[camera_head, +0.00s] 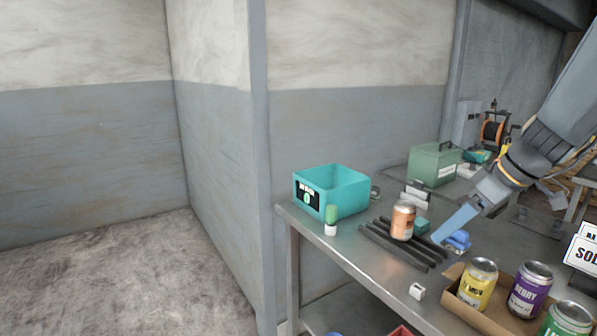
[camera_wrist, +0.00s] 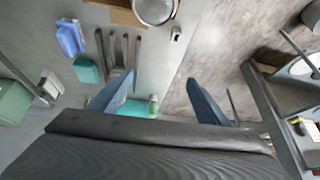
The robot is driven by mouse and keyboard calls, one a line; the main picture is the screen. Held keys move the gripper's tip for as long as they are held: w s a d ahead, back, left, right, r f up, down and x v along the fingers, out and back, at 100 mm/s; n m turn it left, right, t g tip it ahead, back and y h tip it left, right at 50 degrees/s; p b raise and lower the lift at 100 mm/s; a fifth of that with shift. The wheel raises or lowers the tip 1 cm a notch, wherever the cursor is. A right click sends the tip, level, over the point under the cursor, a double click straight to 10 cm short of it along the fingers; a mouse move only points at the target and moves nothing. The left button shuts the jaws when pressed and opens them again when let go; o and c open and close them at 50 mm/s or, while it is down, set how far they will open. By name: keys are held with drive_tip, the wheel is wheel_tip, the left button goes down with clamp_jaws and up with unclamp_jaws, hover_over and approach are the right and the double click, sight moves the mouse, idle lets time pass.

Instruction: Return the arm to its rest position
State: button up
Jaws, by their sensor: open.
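My arm reaches in from the right in the head view, over the metal workbench (camera_head: 313,226). My gripper (camera_head: 455,224) points down and left, above the bench and beside an orange can (camera_head: 403,222). In the wrist view both blue fingers of my gripper (camera_wrist: 156,92) are spread apart with nothing held between them. The orange can stands upright on dark bars (camera_head: 392,248), apart from the fingers.
A teal bin (camera_head: 343,194) and a small green-topped bottle (camera_head: 331,222) stand at the bench's left end. A cardboard box (camera_head: 466,305) with several cans is at the front right. A green toolbox (camera_head: 432,165) stands behind. Floor (camera_head: 130,275) is clear at left.

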drive_tip(key=s+a+f+m+g+h, duration=0.3)
drive_tip(key=s+a+f+m, duration=0.4)
drive_tip(key=s+a+f, duration=0.6)
drive_tip(key=shift+s+a+f+h, duration=0.15)
drive_tip(key=shift+s+a+h, duration=0.35)
drive_tip(key=shift+s+a, duration=0.1)
